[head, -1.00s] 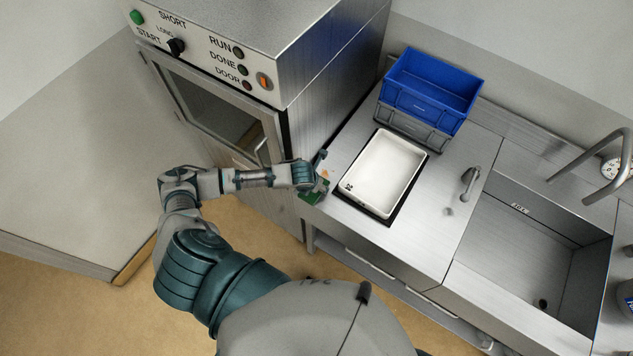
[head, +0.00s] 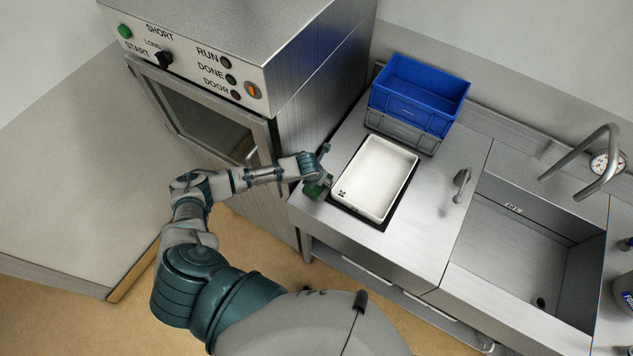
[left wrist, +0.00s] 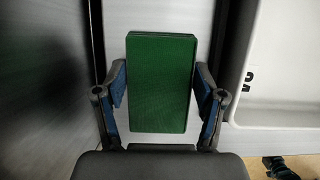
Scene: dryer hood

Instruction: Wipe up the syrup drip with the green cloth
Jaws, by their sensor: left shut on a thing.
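My left gripper (head: 319,178) is at the left end of the steel counter, between the dryer hood and the white tray. It is shut on the green cloth (head: 315,189). In the left wrist view the cloth (left wrist: 162,85) is a flat green block between the two fingers (left wrist: 163,98), over the brushed steel. I cannot tell whether it touches the counter. No syrup drip shows in the current views; the cloth and gripper hide part of the counter there. My right gripper is not in view.
The white tray (head: 376,178) lies just right of my gripper. The hood machine (head: 285,75) stands close on the left. Blue and grey crates (head: 418,95) stand behind the tray. A sink (head: 525,255) with a tap (head: 600,170) is at the right.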

